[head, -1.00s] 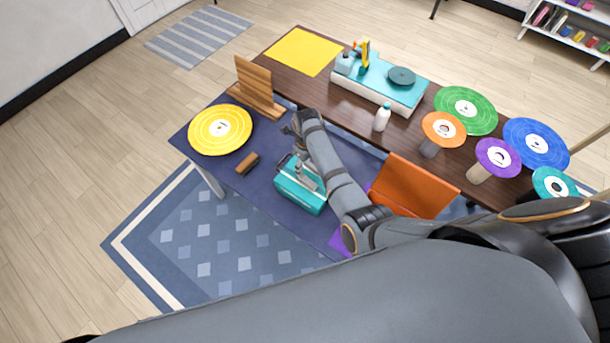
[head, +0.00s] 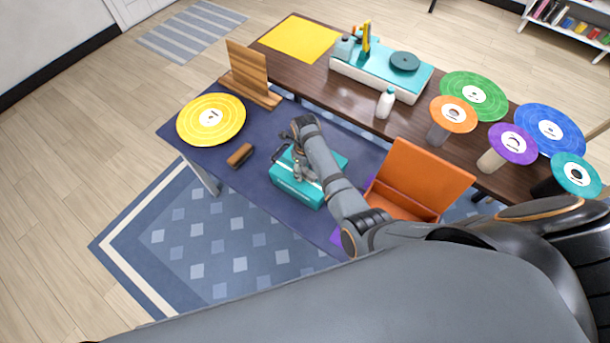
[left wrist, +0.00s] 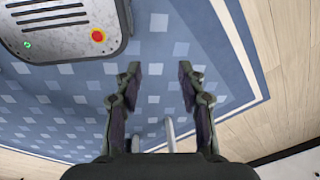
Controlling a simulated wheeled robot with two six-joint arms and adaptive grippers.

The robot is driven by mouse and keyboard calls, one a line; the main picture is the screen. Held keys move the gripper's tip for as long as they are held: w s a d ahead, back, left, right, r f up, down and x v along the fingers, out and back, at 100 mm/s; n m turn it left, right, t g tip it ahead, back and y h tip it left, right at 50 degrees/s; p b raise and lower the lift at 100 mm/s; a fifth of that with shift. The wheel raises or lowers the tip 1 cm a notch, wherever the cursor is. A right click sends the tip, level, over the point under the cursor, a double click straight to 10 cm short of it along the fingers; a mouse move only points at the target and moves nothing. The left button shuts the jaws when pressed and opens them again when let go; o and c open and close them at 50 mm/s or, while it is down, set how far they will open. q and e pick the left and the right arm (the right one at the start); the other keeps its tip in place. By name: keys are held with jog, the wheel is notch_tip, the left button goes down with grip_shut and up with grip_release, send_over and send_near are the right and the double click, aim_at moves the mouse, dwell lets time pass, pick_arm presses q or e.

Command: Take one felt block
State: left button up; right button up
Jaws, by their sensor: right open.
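A small brown block with a dark side (head: 240,155), which looks like the felt block, lies on the dark blue mat (head: 262,150) in the head view, left of a teal case (head: 295,190). My left gripper (left wrist: 155,88) is open and empty in the left wrist view, above the patterned rug.
A yellow record (head: 211,119) and a wooden stand (head: 247,75) are behind the block. An orange open box (head: 418,180), a white bottle (head: 385,103), a turntable (head: 385,75) and several records on stands are to the right. The mat around the block is clear.

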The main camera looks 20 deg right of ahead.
jog(key=shift+r, duration=0.2)
jog(key=shift+c, duration=1)
pick_arm(q)
jog(key=shift+w+r, duration=0.15)
jog(key=shift+w, duration=0.35)
pick_arm(e)
jog(key=shift+s, duration=0.1)
jog(key=c, duration=0.7)
jog(key=shift+r, duration=0.1)
jog(key=shift+r, duration=0.3)
pick_arm(q)
notch_tip(320, 180, down, 5)
jog(key=b, duration=0.5)
jog(key=shift+s, duration=0.1)
pick_arm(e)
jog(key=w+d+r, duration=0.2)
jog(key=d+r, duration=0.2)
jog(key=w+d+r, duration=0.1)
jog(key=d+r, duration=0.3)
jog(key=w+d+r, duration=0.2)
jog(key=d+r, duration=0.2)
jog(key=d, duration=0.1)
jog(key=shift+w+r, duration=0.1)
jog(key=shift+w, duration=0.2)
